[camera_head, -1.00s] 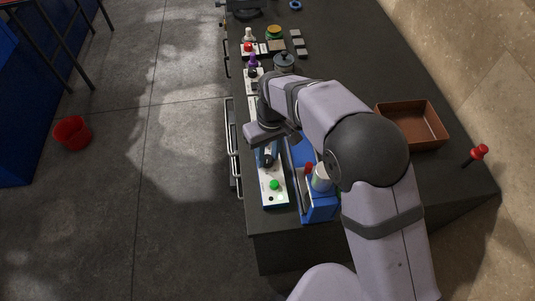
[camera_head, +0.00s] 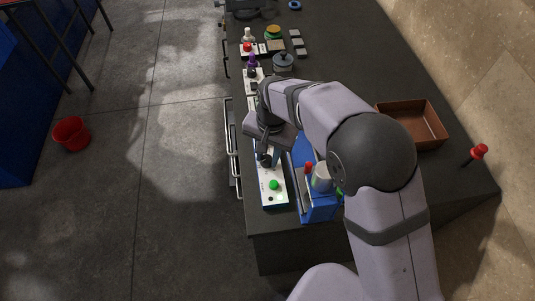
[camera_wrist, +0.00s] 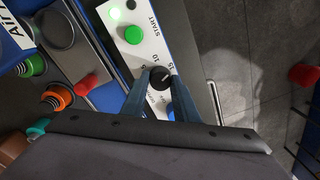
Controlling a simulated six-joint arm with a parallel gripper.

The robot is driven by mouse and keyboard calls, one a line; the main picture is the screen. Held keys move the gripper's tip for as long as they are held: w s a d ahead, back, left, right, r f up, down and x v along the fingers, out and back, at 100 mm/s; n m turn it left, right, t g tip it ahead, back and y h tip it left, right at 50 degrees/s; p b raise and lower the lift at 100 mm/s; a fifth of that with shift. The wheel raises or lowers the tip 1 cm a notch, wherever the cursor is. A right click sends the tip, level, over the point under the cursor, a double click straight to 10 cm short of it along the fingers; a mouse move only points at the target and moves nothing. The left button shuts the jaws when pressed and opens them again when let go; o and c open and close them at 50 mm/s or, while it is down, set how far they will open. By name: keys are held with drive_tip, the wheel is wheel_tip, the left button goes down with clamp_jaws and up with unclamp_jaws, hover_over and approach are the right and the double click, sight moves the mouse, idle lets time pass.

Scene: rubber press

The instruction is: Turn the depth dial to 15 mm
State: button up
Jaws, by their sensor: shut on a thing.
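The depth dial (camera_wrist: 159,78) is a small black knob on a white control panel (camera_wrist: 158,45), with "10" and "15" printed beside it. My gripper (camera_wrist: 160,82) has its two blue-grey fingers on either side of the dial, shut on it. A pale mark on the dial slants up and right, roughly toward the "15" side; its exact setting is too small to tell. The green START button (camera_wrist: 133,35) is on the same panel, and it also shows in the head view (camera_head: 274,184). In the head view my gripper (camera_head: 266,160) is over the panel.
A blue machine (camera_head: 318,207) stands right of the panel, with a grey cylinder on it. A brown tray (camera_head: 410,126) and a red knob (camera_head: 479,152) are farther right on the dark bench. A lidded pot (camera_head: 284,62) and small blocks lie beyond my arm.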

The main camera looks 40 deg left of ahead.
sight(270, 159)
drive_tip(key=shift+r+m, duration=0.1)
drive_tip(key=shift+m, duration=0.5)
drive_tip(key=shift+w, duration=0.1)
drive_tip(key=o, duration=1.1)
drive_tip(key=shift+c, duration=0.2)
drive_tip(key=shift+d+r+b, duration=0.2)
drive_tip(key=shift+r+b, duration=1)
drive_tip(key=shift+r, duration=2.45)
drive_tip(key=shift+d, duration=0.1)
